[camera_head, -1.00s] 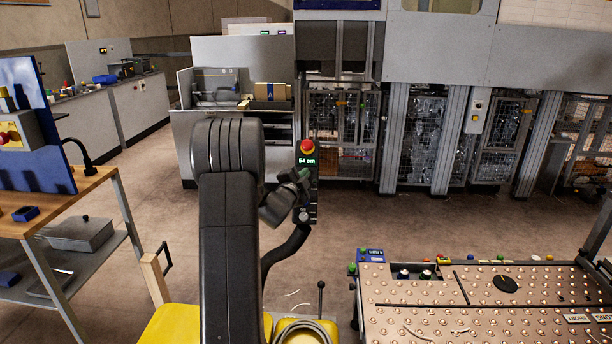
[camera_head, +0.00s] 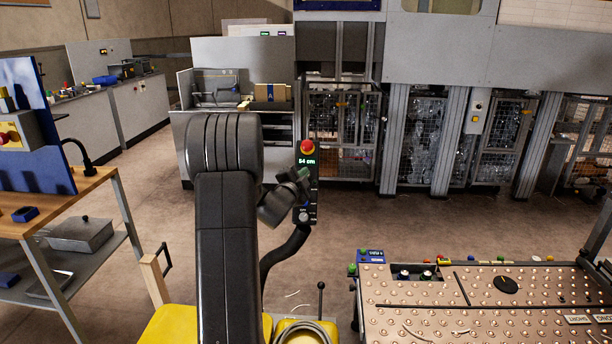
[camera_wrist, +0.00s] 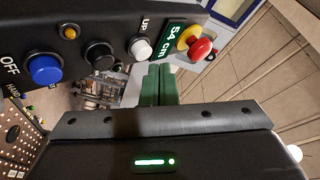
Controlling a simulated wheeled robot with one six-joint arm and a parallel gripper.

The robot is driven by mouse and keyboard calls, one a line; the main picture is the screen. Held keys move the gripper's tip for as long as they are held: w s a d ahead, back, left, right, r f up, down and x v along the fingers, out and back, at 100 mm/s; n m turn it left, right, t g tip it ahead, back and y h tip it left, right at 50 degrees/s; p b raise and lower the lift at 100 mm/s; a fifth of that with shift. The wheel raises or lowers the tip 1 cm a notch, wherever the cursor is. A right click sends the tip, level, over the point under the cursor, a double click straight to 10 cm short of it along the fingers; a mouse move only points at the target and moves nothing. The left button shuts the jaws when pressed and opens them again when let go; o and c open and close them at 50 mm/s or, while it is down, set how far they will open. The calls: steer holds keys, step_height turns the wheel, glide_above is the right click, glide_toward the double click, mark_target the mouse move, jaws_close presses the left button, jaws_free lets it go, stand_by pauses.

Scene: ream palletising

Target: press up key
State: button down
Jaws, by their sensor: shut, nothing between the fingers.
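In the wrist view the up key (camera_wrist: 140,48) is a round white button beside the label UP, between a black button (camera_wrist: 99,55) and the display (camera_wrist: 174,41). My gripper (camera_wrist: 159,68) is shut and empty; its green fingers end just below and right of the up key in that view. I cannot tell whether they touch the box. In the head view my gripper (camera_head: 302,174) is partly hidden against the box.
A blue OFF button (camera_wrist: 46,69), a small amber light (camera_wrist: 70,31) and the red stop button (camera_wrist: 201,49) sit on the same panel. A ball-topped table (camera_head: 480,310) is at lower right. A wooden bench (camera_head: 70,205) is at left. Open floor lies behind the box.

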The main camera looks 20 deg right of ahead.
steer(key=shift+r, duration=0.15)
steer(key=shift+s+a+r, duration=0.45)
steer(key=shift+s+r, duration=0.3)
steer(key=shift+s, duration=0.15)
steer(key=shift+s+a+r, duration=0.4)
steer(key=shift+s+r, duration=0.35)
steer(key=shift+s, duration=0.1)
steer(key=p, duration=0.1)
steer(key=w+f+p, duration=0.1)
steer(key=shift+w+d+p, duration=0.25)
steer(key=shift+d+p, duration=0.1)
steer(key=shift+d, duration=0.05)
steer(key=shift+p, duration=0.4)
steer(key=s+r, duration=0.1)
steer(key=s+a+r, duration=0.2)
steer(key=s, duration=0.1)
steer(key=shift+r, duration=0.25)
